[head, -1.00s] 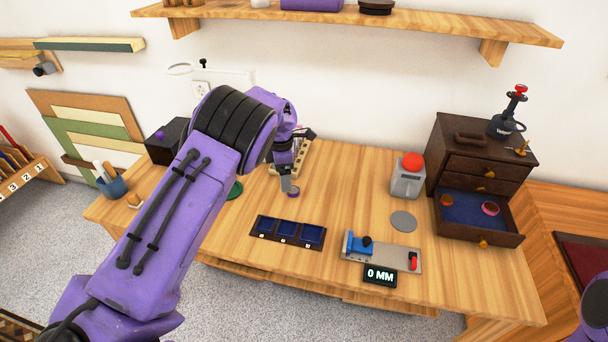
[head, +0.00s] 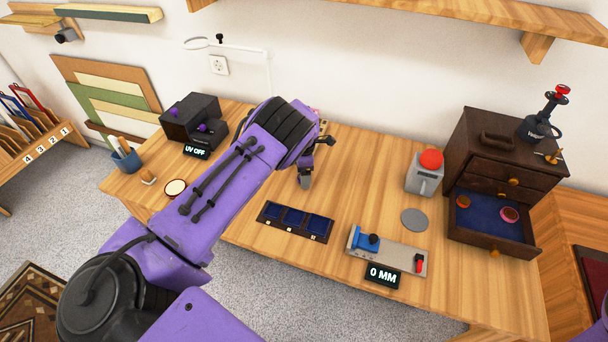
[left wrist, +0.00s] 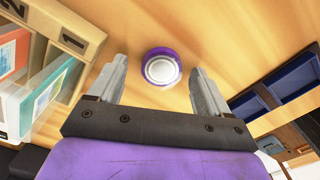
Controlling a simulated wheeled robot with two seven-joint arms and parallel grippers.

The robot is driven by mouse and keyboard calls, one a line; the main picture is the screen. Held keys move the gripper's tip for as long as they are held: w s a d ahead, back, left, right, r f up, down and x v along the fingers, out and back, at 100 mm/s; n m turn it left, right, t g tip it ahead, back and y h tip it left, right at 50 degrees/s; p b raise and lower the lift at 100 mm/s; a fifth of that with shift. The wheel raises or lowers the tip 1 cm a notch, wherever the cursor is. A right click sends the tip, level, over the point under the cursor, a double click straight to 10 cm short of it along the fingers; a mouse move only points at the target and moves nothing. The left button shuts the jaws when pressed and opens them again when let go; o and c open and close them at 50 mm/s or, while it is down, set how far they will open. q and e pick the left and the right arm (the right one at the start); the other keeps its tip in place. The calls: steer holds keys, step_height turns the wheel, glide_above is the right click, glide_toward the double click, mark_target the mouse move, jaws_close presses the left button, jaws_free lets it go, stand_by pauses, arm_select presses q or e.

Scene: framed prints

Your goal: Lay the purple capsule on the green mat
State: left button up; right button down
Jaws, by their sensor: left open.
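A round purple capsule with a white top (left wrist: 161,67) lies on the wooden table in the left wrist view. It appears between the two fingertips of my open left gripper (left wrist: 158,64), with space on both sides; I cannot tell the height gap. In the head view my left gripper (head: 305,182) points down over the table, behind the tray of blue compartments, and hides the capsule. The green mat is not visible now; my left arm covers that part of the table. My right gripper is out of view.
A dark tray with blue compartments (head: 268,213) lies in front of the gripper. A metal fixture reading 0 MM (head: 400,259), a grey disc (head: 414,220), a red-button box (head: 425,172) and a drawer cabinet (head: 482,150) stand right. A numbered print rack (left wrist: 75,42) is close by.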

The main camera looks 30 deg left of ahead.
arm_select(q)
steer(key=shift+s+r, duration=0.1)
steer(key=c, duration=1.2)
steer(key=shift+c, duration=0.2)
